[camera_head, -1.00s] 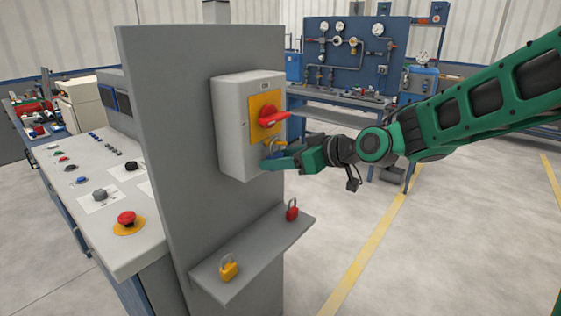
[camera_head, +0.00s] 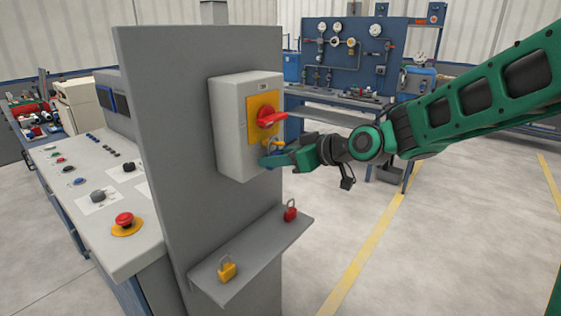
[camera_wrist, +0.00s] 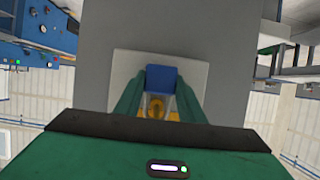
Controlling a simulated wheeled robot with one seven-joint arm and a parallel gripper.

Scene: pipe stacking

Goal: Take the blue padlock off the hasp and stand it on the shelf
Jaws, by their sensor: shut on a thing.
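The blue padlock (camera_wrist: 161,76) is between the two fingers of my gripper (camera_wrist: 158,88) in the wrist view, and they are shut on it. In the head view my gripper (camera_head: 270,159) is at the lower front of the grey switch box, just below the red handle. There the fingers mostly hide the padlock. A brass-coloured piece at the hasp (camera_head: 275,142) shows just above the fingers. I cannot tell whether the shackle is still through the hasp. The grey shelf (camera_head: 252,256) juts from the panel below.
A yellow padlock (camera_head: 227,269) stands near the shelf's front end and a red padlock (camera_head: 290,212) near its far end. The shelf between them is clear. The switch box (camera_head: 228,128) with its red handle (camera_head: 270,117) is on the grey panel (camera_head: 165,130).

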